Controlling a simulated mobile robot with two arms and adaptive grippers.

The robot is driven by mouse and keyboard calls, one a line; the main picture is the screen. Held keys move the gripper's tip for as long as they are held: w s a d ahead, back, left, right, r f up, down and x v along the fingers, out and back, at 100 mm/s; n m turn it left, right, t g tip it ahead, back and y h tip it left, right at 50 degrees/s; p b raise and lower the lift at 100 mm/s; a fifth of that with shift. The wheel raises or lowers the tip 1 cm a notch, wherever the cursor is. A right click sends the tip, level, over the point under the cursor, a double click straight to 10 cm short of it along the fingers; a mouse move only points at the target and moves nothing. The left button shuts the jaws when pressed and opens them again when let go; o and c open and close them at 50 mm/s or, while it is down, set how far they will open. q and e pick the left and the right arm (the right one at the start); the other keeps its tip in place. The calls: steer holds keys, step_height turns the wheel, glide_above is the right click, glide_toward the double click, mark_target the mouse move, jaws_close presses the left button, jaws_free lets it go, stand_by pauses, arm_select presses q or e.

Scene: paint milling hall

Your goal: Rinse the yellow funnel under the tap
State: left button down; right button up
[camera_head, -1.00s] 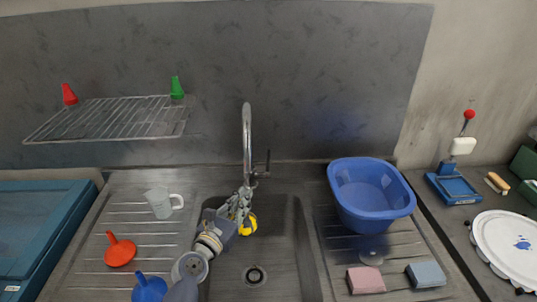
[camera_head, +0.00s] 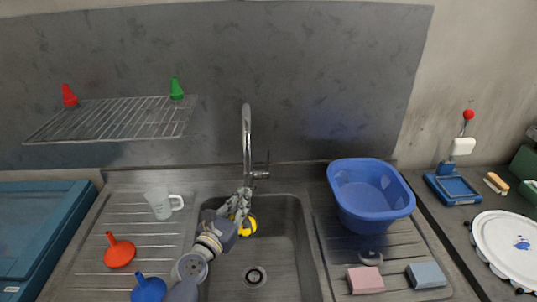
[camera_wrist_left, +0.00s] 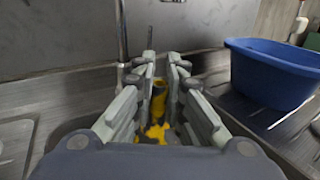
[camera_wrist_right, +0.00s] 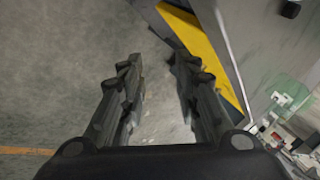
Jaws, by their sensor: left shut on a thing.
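The yellow funnel (camera_head: 248,226) is in the sink basin area below the tap (camera_head: 247,135), partly hidden by my left gripper (camera_head: 240,203). The left wrist view shows the yellow funnel (camera_wrist_left: 158,105) between the fingers of my left gripper (camera_wrist_left: 163,75), which is shut on it. The tap is a tall chrome gooseneck with a lever (camera_head: 262,172) at its right. I see no water stream. The sink (camera_head: 275,240) has a drain at its front. My right gripper (camera_wrist_right: 160,75) shows only in the right wrist view, open and empty above grey floor.
A blue basin (camera_head: 370,205) stands right of the sink, with a pink sponge (camera_head: 365,280) and a blue sponge (camera_head: 426,275) before it. A clear mug (camera_head: 160,203), red funnel (camera_head: 119,251) and blue funnel (camera_head: 149,289) are on the left drainboard. A wire rack (camera_head: 115,120) hangs behind.

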steer(key=w+a+r+n+t+h, duration=0.1)
steer(key=w+r+n+t+h, duration=0.3)
steer(key=w+r, duration=1.4)
steer(key=w+a+r+n+t+h, duration=0.2)
steer(key=w+a+r+n+t, duration=0.3)
steer(key=w+a+r, duration=0.8)
steer(key=w+a+f+n+y, duration=0.2)
steer(key=w+a+f+n, duration=0.1)
steer(key=w+a, duration=0.3)
steer(key=w+a+f+n+y, duration=0.2)
steer(key=w+a+f+n, duration=0.1)
steer(key=w+a, duration=0.3)
steer(key=n+t+y, duration=0.1)
steer(key=n+y, duration=1)
steer(key=n, duration=0.2)
glide_toward(269, 154)
steer(key=shift+x, duration=5.25)
